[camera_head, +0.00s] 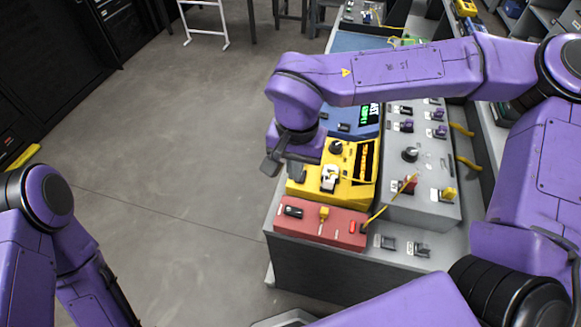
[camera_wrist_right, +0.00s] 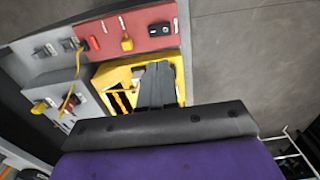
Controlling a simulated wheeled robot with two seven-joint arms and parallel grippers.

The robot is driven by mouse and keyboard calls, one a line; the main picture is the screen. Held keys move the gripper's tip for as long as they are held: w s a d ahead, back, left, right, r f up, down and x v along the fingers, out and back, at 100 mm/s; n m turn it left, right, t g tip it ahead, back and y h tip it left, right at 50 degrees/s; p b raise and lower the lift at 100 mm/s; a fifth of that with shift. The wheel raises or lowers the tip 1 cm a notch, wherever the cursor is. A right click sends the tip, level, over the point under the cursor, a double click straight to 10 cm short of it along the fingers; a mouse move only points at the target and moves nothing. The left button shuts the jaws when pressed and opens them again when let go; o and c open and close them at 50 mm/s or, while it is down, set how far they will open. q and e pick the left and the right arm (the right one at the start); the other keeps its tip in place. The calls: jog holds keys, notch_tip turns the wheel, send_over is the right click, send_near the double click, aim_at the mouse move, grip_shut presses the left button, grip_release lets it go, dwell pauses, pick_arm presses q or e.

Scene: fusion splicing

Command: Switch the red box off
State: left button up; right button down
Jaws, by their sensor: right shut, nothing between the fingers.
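The red box (camera_head: 338,233) sits at the near left corner of the bench, and it also shows at the top of the right wrist view (camera_wrist_right: 142,42). A black rocker switch (camera_head: 293,211) is on its top at the outer end; the wrist view shows it too (camera_wrist_right: 159,28). I cannot tell which way the rocker is tipped. My right gripper (camera_wrist_right: 158,66) is shut and empty. Its fingers are over the yellow box, pointing toward the red box, apparently apart from the switch. My left arm is at the left edge of the head view; its gripper is not visible.
The yellow box (camera_head: 362,190) stands directly behind the red one, with a blue box (camera_head: 345,133) beyond. A grey panel (camera_head: 428,165) with switches and yellow cables is to the right. Open floor lies left.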

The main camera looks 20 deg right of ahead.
jog(key=shift+s+d, duration=0.1)
jog(key=shift+s, duration=0.1)
notch_tip(320, 180, up, 14)
jog(key=s+d+p, duration=0.1)
jog(key=p, duration=0.3)
jog(key=shift+d+p, duration=0.3)
dwell(0.3)
